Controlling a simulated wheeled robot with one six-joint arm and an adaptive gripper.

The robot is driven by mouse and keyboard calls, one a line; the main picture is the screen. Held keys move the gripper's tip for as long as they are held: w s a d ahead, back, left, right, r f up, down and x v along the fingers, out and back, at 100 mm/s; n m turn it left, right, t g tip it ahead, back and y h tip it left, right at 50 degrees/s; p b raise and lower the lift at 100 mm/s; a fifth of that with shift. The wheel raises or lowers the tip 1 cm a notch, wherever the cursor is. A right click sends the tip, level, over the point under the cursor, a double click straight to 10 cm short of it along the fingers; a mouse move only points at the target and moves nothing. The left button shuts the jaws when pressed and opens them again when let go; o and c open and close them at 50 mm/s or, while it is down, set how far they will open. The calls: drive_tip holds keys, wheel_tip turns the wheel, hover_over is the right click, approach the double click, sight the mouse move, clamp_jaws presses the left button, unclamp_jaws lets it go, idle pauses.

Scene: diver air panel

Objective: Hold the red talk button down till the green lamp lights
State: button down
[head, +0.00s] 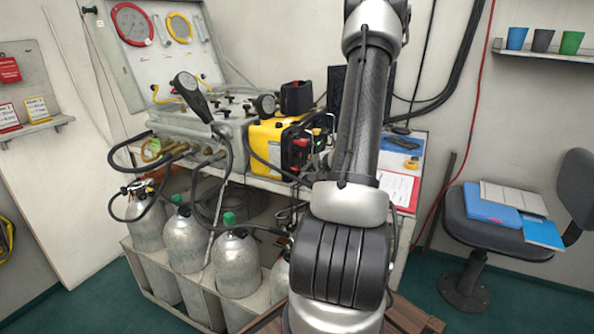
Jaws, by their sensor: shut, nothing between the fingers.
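The yellow comms box (266,137) with a black front panel stands on the bench, just left of my arm. A small red part (301,142) on that panel looks like the talk button, but I cannot tell whether it is pressed. My arm rises in front of the bench and covers the area right of the box. My gripper cannot be made out; no fingertips show.
A grey air panel (215,127) with gauges and hoses stands left of the box. Grey cylinders (236,265) stand in a rack below. A clipboard (398,188) lies right of my arm. A chair (500,225) holding folders stands at right, with open green floor around it.

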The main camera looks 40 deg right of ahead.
drive_tip(key=shift+w, duration=0.15)
drive_tip(key=shift+w+a, duration=0.15)
drive_tip(key=shift+w, duration=0.1)
drive_tip(key=shift+w+a, duration=0.15)
drive_tip(key=shift+w, duration=0.2)
idle(2.2)
drive_tip(key=shift+s+d, duration=0.3)
drive_tip(key=shift+s, duration=0.45)
drive_tip(key=shift+s+d, duration=0.3)
drive_tip(key=shift+s, duration=0.45)
drive_tip(key=shift+s+d, duration=0.35)
drive_tip(key=shift+s, duration=0.45)
drive_tip(key=shift+s+d, duration=0.3)
drive_tip(key=shift+s, duration=0.45)
